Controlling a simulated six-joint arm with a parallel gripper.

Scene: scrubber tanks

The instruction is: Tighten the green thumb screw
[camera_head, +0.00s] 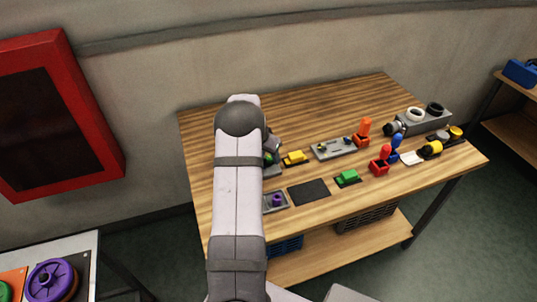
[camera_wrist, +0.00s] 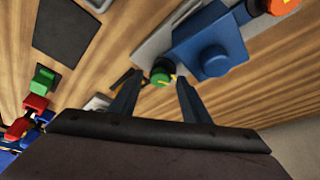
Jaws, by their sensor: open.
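The green thumb screw (camera_wrist: 161,76) is a small round green knob with a yellow mark, seen in the wrist view next to a blue block (camera_wrist: 208,45). My gripper (camera_wrist: 153,84) is open, with its two dark fingers on either side of the green screw in the picture. I cannot tell whether either finger touches it. In the head view a bit of green (camera_head: 267,159), probably the same screw, shows at the edge of my arm, which hides most of that spot.
The wooden table (camera_head: 225,120) holds a yellow block (camera_head: 295,158), a grey plate (camera_head: 334,148), a black mat (camera_head: 309,191), a green block (camera_head: 347,177) and red and blue switches right of my arm. The table's back is clear. A red cabinet (camera_head: 60,110) hangs at left.

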